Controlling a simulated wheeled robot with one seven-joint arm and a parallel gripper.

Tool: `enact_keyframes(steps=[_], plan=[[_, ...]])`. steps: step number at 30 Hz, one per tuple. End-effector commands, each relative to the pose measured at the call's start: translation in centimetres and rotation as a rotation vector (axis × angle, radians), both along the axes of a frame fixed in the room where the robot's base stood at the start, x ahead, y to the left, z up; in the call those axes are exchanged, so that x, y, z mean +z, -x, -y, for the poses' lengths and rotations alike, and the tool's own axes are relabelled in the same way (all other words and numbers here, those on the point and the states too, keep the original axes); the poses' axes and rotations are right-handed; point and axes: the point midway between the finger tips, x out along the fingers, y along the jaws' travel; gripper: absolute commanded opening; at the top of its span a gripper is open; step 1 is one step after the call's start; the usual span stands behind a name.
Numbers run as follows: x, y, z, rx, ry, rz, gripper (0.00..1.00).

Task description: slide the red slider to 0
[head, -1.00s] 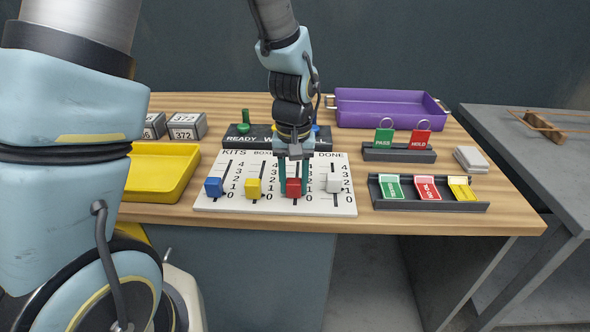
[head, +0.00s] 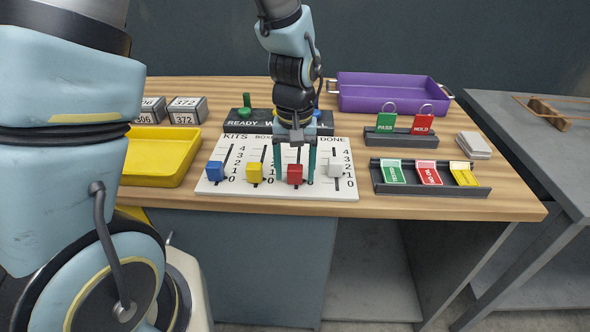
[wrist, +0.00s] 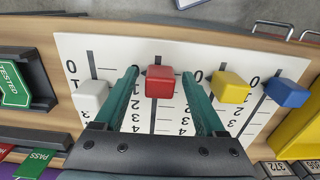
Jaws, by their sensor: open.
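The red slider (head: 295,174) is a small block on the third track of the white board (head: 240,196). In the wrist view the red slider (wrist: 159,82) stands at the 0 end of its track, about level with the 0 mark. My gripper (head: 295,180) is over it with the fingers spread wide, one on each side. In the wrist view gaps show between the block and both fingers of my gripper (wrist: 166,74). The block hides part of its track.
On the same board are the blue slider (head: 215,171), yellow slider (head: 254,173) and white slider (head: 335,169). A yellow tray (head: 160,155) is at left, a purple tray (head: 390,96) behind, and a dark card rack (head: 430,189) at right.

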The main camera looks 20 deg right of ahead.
Motion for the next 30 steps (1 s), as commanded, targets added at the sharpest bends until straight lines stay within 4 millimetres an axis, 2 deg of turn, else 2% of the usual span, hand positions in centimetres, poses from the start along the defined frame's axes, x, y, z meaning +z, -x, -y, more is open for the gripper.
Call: enact_keyframes(steps=[5, 12, 18, 23, 30], plan=[[2.1, -0.1, 0.1, 0.000, 0.005, 0.004, 0.72], [6.8, -0.1, 0.1, 0.001, 0.005, 0.004, 0.72], [9.7, 0.0, 0.1, 0.000, 0.002, 0.002, 0.72], [10.5, 0.0, 0.0, 0.000, 0.000, -0.001, 0.72], [10.6, 0.0, 0.0, 0.000, 0.000, -0.001, 0.72]])
